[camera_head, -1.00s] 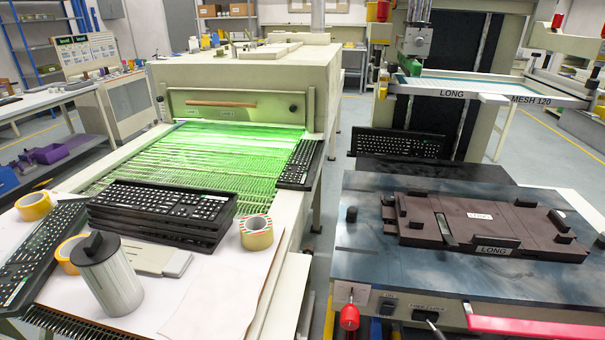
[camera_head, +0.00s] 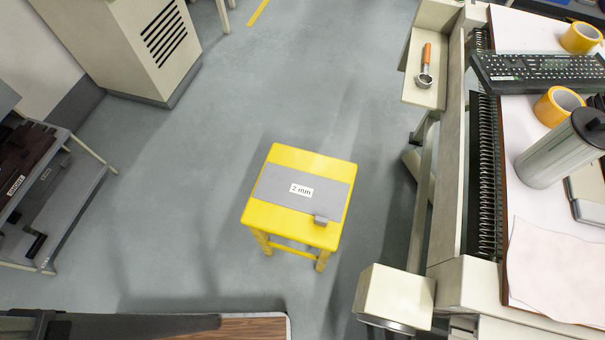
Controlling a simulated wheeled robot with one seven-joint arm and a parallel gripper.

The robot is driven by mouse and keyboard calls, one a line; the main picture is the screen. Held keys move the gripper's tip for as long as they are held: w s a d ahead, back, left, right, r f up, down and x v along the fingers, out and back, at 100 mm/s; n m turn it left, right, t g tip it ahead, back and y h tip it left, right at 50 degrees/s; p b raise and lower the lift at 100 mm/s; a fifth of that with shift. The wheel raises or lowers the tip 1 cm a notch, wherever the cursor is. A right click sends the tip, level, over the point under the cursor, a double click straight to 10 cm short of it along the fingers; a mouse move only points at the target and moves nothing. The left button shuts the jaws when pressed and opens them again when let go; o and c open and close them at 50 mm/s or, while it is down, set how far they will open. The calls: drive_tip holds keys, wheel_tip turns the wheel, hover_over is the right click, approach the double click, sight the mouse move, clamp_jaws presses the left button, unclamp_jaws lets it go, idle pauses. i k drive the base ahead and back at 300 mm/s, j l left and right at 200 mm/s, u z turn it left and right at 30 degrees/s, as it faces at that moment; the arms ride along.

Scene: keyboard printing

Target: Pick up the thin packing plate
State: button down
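The thin packing plate (camera_head: 273,188) is a flat grey rectangle with a white "2 mm" label. It lies on top of a yellow stool (camera_head: 292,158) near the middle of the view. Yellow stool top shows above and below the plate. My gripper cannot be made out; only a dark part, which may belong to my arm, shows at the lower left edge, well apart from the plate.
Grey floor (camera_head: 230,90) is clear around the stool. A shelf rack (camera_head: 75,205) with dark plates stands at left, and a beige cabinet (camera_head: 130,45) behind it. At right is a bench (camera_head: 545,240) with a keyboard (camera_head: 535,70), tape rolls (camera_head: 558,105) and a canister (camera_head: 555,150).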

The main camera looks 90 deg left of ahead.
sight(323, 198)
drive_tip(key=u, duration=0.45)
drive_tip(key=l+u, duration=0.1)
drive_tip(key=u, duration=0.35)
drive_tip(key=k+u, duration=0.1)
drive_tip(key=u, duration=0.85)
drive_tip(key=i+l+u, duration=0.15)
drive_tip(key=l+u, duration=0.25)
drive_tip(key=j, duration=0.1)
